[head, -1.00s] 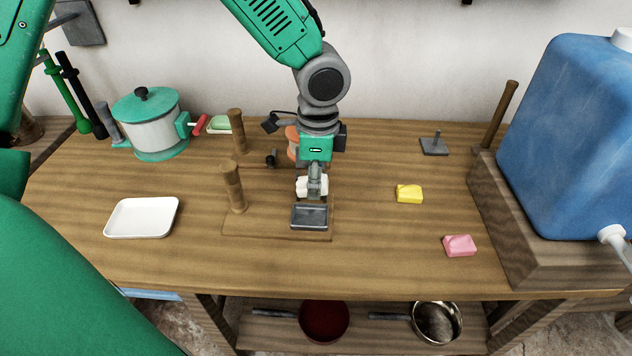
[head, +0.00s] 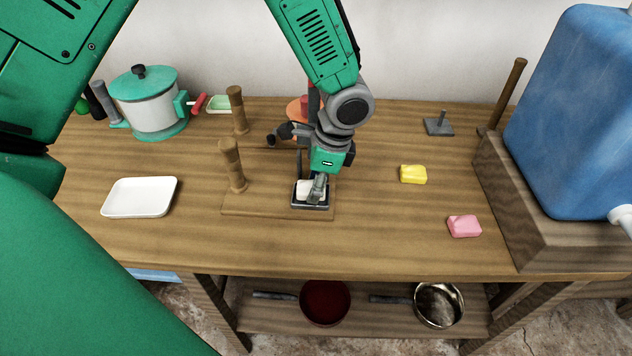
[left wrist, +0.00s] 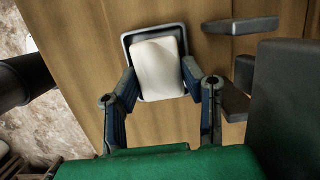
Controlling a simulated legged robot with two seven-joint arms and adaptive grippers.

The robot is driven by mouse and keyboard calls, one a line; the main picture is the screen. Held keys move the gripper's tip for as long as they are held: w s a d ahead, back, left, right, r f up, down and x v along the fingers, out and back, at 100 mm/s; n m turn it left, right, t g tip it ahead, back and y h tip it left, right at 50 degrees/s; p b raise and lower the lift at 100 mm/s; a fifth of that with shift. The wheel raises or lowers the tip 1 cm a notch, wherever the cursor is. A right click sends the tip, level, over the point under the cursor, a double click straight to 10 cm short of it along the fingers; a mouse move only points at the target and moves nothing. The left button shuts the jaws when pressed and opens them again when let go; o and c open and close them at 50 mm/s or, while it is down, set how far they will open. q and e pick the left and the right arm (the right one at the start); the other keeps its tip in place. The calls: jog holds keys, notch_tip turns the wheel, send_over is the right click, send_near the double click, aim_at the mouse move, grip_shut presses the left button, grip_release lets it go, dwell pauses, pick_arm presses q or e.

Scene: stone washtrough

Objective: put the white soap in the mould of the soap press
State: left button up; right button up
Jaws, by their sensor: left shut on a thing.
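The white soap (head: 306,188) is at the dark rectangular mould (head: 310,207) of the soap press, within its outline in the head view. My left gripper (head: 318,188) points down over the mould and is shut on the soap. In the left wrist view the soap (left wrist: 159,68) sits between the two fingers, over the mould (left wrist: 154,31), whose rim shows around its far end. I cannot tell whether the soap touches the mould floor. The press base board (head: 275,209) lies on the table. My right gripper is not in view.
Two wooden posts (head: 233,166) stand left of the mould. A white tray (head: 140,197) lies further left. A yellow soap (head: 413,174) and a pink soap (head: 464,226) lie right. A blue tank (head: 575,115) stands far right. A teal-lidded pot (head: 147,105) is back left.

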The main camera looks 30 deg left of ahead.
pick_arm(q)
jog(key=shift+s+f, duration=0.1)
jog(key=shift+f, duration=0.2)
dwell(0.4)
jog(key=shift+s+d+f+b, duration=0.15)
jog(key=shift+s+f+b, duration=0.15)
jog(key=shift+f, duration=0.1)
jog(key=shift+s+d+f, duration=0.1)
jog(key=shift+f, duration=0.2)
grip_shut()
jog(key=o, duration=1.5)
grip_release()
jog(key=shift+f, duration=0.15)
jog(key=shift+w, duration=0.35)
